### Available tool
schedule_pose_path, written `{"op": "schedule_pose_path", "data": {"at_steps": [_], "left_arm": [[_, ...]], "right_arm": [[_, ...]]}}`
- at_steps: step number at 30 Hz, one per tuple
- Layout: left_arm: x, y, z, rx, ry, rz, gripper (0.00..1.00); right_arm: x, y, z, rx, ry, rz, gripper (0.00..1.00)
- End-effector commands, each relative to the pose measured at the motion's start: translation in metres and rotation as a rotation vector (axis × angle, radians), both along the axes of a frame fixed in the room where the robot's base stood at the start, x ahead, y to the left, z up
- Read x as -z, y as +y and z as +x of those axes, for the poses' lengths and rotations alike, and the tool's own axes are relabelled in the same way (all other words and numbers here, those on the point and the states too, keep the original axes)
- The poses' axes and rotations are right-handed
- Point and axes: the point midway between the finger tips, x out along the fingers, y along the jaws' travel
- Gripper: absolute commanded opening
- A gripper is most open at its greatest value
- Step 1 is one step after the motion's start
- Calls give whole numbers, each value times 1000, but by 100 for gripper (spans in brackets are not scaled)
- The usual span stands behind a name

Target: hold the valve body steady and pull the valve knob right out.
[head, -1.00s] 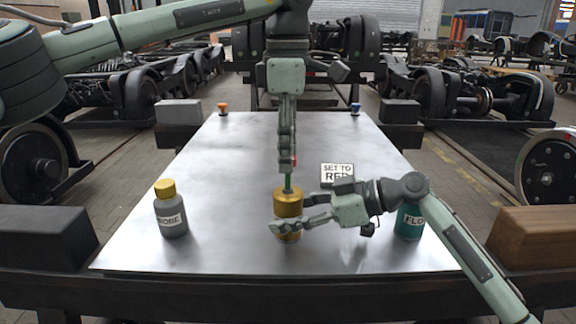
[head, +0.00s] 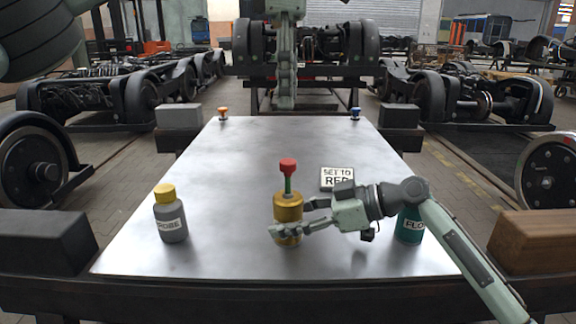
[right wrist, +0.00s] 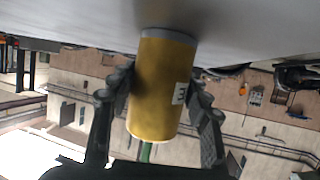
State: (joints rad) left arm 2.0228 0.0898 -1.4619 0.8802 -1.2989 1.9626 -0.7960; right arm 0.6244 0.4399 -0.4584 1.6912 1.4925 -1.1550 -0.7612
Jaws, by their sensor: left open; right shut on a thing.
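The valve body (head: 288,212) is a brass cylinder standing upright near the front middle of the metal table. The valve knob (head: 288,165) has a red head on a green stem, which stands upright in the top of the body. My right gripper (head: 288,218) is shut on the body from the right; in the right wrist view the brass body (right wrist: 160,85) sits between both fingers, with a bit of green stem (right wrist: 146,152) showing. My left gripper (head: 286,104) is open and empty, above and behind the knob, apart from it.
A "SET TO RED" sign (head: 337,178) lies behind the right gripper. A grey yellow-capped bottle (head: 171,218) stands left; a teal bottle (head: 410,226) stands right, partly behind my right arm. Small orange (head: 223,112) and blue (head: 355,113) knobs stand at the far edge. The table's left-middle is clear.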

Motion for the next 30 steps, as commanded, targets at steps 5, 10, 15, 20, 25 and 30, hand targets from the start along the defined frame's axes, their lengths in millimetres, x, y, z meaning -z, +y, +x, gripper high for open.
{"op": "schedule_pose_path", "data": {"at_steps": [5,10,15,20,25,30], "left_arm": [[-6,0,0,0,0,0,49],[-5,0,0,0,0,0,49],[-5,0,0,0,0,0,49],[-5,0,0,0,0,0,49],[-5,0,0,0,0,0,49],[-5,0,0,0,0,0,49]], "right_arm": [[1,0,0,-1,2,-1,15],[1,0,0,-1,1,-1,15],[0,0,0,0,0,-1,68],[0,0,0,0,0,0,72],[0,-1,0,0,0,0,72],[-5,-14,-3,3,-1,-2,72]]}}
